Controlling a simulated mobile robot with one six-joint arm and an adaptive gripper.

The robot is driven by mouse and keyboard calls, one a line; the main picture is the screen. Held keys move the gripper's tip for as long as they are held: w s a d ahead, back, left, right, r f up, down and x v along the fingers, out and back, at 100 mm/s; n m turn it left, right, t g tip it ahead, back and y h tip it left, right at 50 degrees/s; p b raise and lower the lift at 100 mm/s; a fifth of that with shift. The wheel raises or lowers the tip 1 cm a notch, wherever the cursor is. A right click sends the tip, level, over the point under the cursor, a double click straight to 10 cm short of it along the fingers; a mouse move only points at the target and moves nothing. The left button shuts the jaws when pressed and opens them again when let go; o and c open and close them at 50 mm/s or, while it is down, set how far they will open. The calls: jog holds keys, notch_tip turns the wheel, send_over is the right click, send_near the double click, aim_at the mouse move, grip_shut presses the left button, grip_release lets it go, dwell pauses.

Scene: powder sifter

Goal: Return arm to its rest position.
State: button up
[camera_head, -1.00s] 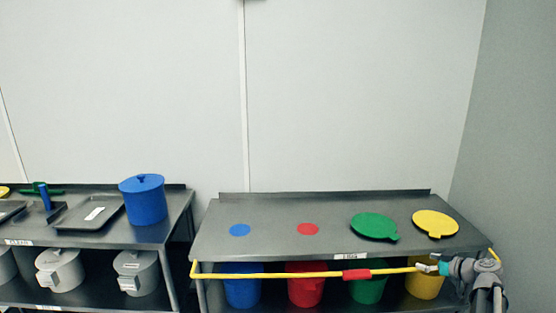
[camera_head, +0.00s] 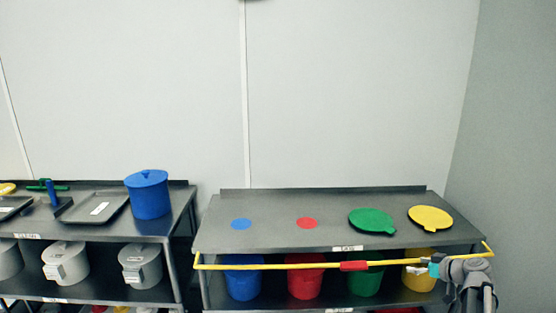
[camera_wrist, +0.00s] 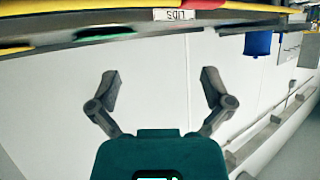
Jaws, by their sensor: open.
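My gripper (camera_head: 424,270) is at the lower right in the head view, in front of the right table's (camera_head: 285,238) front side, near the yellow bucket (camera_head: 420,283). In the wrist view my gripper (camera_wrist: 160,90) has its two fingers spread wide with nothing between them. The wrist picture appears upside down, with the table's edge and its "LIDS" label (camera_wrist: 174,15) along the top. The fingers touch nothing that I can see.
A yellow rail (camera_head: 230,266) with a red sleeve (camera_head: 353,266) runs along the table front. Green (camera_head: 371,221) and yellow (camera_head: 430,218) lids lie on top. Blue (camera_head: 242,284), red (camera_head: 304,283) and green (camera_head: 365,281) buckets stand below. A blue lidded pot (camera_head: 149,195) stands on the left table.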

jog(key=s+a+f+m+g+h+b, duration=0.1)
jog(key=s+a+f+g, duration=0.25)
jog(key=a, duration=0.55)
jog(key=s+a+f+m+g, duration=0.1)
jog(key=s+a+f+g, duration=0.15)
jog(key=a+f, duration=0.4)
jog(key=s+a+f+m+g+h+b, duration=0.1)
jog(key=s+a+m+g+h, duration=0.1)
jog(key=s+a, duration=0.3)
jog(key=s+a+f+m+g+h, duration=0.2)
jog(key=s+a+h, duration=0.2)
jog(key=s+a, duration=0.1)
jog(key=shift+s+a+g+b, duration=0.25)
jog(key=shift+a+g+b, duration=0.1)
jog(key=shift+a, duration=0.25)
